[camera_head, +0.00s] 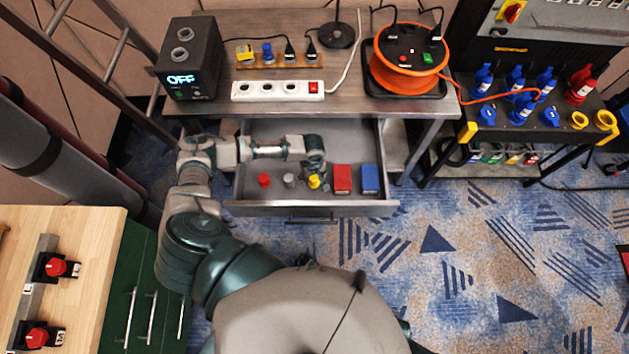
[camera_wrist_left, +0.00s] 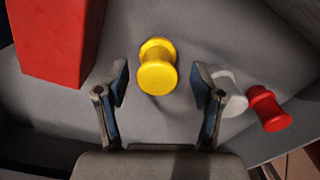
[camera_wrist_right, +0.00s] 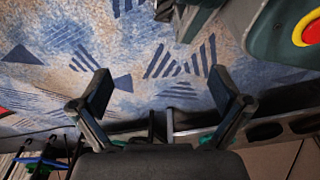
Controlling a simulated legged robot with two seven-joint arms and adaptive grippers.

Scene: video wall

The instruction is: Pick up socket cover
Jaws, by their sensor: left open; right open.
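A yellow spool-shaped piece, seemingly a socket cover (camera_head: 314,182), stands in the open drawer (camera_head: 250,209). In the left wrist view the yellow piece (camera_wrist_left: 157,68) is between and just beyond the fingertips, untouched. My left gripper (camera_head: 316,166) is open above it; its two fingers (camera_wrist_left: 164,85) are spread. A white piece (camera_head: 289,181) and a red piece (camera_head: 264,181) of similar shape stand to its left. In the left wrist view the white one (camera_wrist_left: 230,90) is partly hidden behind a finger. My right gripper (camera_wrist_right: 168,90) is open and empty, with floor carpet beyond it.
A red box (camera_head: 342,179) and a blue box (camera_head: 370,179) stand right of the yellow piece. The drawer walls surround them. Above is a metal table (camera_head: 350,98) with a power strip (camera_head: 277,91), an orange cable reel (camera_head: 408,62) and a black box reading OFF (camera_head: 190,58).

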